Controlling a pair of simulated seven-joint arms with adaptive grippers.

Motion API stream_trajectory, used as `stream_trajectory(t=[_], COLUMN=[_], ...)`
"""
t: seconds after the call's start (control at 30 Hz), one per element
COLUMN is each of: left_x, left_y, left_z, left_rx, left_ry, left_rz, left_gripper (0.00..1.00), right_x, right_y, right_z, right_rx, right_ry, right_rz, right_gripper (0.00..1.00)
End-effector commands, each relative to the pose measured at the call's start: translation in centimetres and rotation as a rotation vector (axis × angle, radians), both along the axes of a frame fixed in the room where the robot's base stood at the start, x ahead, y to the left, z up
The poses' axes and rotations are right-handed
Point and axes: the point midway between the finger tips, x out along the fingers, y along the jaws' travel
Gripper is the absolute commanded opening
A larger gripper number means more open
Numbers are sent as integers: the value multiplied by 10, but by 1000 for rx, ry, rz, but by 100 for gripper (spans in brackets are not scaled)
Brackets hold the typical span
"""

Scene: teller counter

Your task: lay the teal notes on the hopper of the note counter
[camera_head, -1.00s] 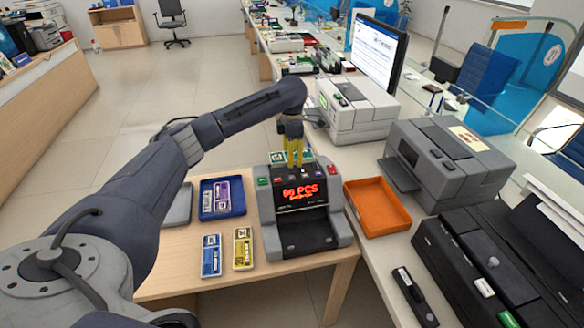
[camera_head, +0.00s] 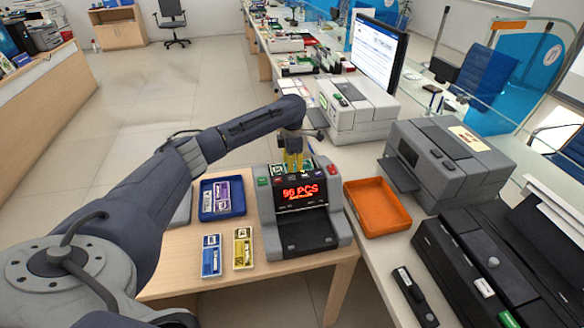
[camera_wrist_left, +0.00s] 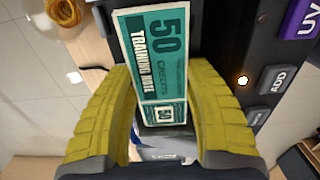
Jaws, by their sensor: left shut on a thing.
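The teal notes (camera_wrist_left: 158,58) show close up in the left wrist view, marked "50" and "TRAINING NOTE". My left gripper (camera_head: 294,168) has its yellow fingers shut on the teal notes, and the fingers (camera_wrist_left: 160,105) stand at both sides of them in the wrist view. The note counter (camera_head: 301,215) is grey and black with a red "PCS" display. The gripper and notes are over its top rear, at the hopper. In the head view the fingers hide part of the notes, and I cannot tell whether the notes touch the hopper. My right gripper is not in view.
A blue tray (camera_head: 208,214) with purple notes stands left of the counter. Blue notes (camera_head: 211,256) and yellow notes (camera_head: 243,248) lie in front of it. An orange tray (camera_head: 377,228) and a grey printer (camera_head: 445,160) are on the right.

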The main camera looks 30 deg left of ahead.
Motion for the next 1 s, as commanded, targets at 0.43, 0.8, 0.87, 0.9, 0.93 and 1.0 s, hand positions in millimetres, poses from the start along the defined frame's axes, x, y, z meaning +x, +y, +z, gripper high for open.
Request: stream_trajectory(t=[0.43, 0.8, 0.87, 0.9, 0.93, 1.0], left_x=[0, 1, 1, 1, 1, 1], left_y=[0, 1, 1, 1, 1, 1], left_z=[-2, 26, 38, 45, 50, 63], left_rx=[0, 1, 0, 2, 1, 1], left_ry=[0, -3, -4, -4, -4, -3], left_rz=[0, 0, 0, 0, -1, -1], left_gripper=[73, 73, 73, 73, 73, 73], right_x=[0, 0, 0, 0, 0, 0], right_y=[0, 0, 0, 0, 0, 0], right_z=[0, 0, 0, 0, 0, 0], right_rx=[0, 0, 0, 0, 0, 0], right_ry=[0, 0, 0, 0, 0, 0], right_rz=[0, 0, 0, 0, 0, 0], right_gripper=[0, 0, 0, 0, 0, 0])
